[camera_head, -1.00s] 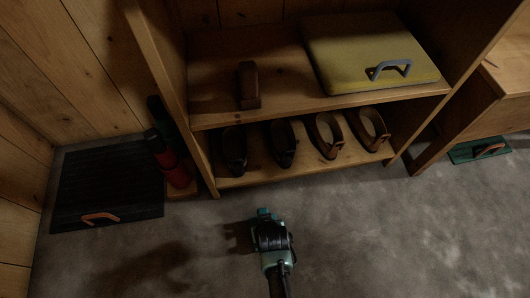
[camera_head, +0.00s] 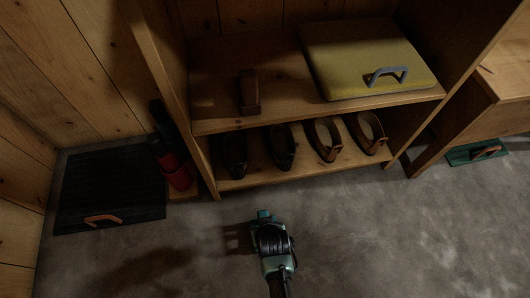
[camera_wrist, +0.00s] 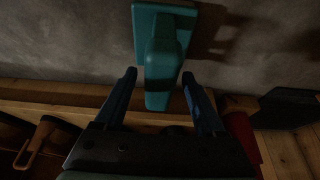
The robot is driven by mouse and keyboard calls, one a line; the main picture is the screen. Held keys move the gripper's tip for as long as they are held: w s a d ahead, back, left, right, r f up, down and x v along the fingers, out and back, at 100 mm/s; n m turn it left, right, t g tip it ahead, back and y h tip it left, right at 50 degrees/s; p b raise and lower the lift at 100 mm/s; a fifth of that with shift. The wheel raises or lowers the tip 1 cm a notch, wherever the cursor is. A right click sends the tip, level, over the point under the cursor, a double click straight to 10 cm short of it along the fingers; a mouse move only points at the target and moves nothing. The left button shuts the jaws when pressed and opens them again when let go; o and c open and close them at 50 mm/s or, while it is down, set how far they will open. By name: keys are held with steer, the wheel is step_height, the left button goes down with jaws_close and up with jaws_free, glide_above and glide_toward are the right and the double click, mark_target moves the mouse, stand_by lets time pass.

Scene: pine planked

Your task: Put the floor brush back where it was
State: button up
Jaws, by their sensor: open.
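A teal piece with a flat block and a narrower handle, which I take for the floor brush (camera_wrist: 165,55), shows in the wrist view against the grey floor. Its handle end lies between the two fingers of my gripper (camera_wrist: 160,90), which is open with gaps on both sides. In the head view my gripper (camera_head: 268,232) is over the floor in front of the shelf, seen from above. A small teal part of the brush (camera_head: 263,214) shows at its far end. Whether the brush touches the floor is hard to tell.
The wooden shelf (camera_head: 310,110) holds a brown block (camera_head: 249,92), a yellow case (camera_head: 365,60) and several looped shoes below. A black mat (camera_head: 110,185) and a red bottle (camera_head: 178,176) are left.

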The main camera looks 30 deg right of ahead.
steer(key=p+v, duration=0.6)
steer(key=v, duration=0.3)
steer(key=shift+r, duration=0.4)
steer(key=shift+s, duration=0.1)
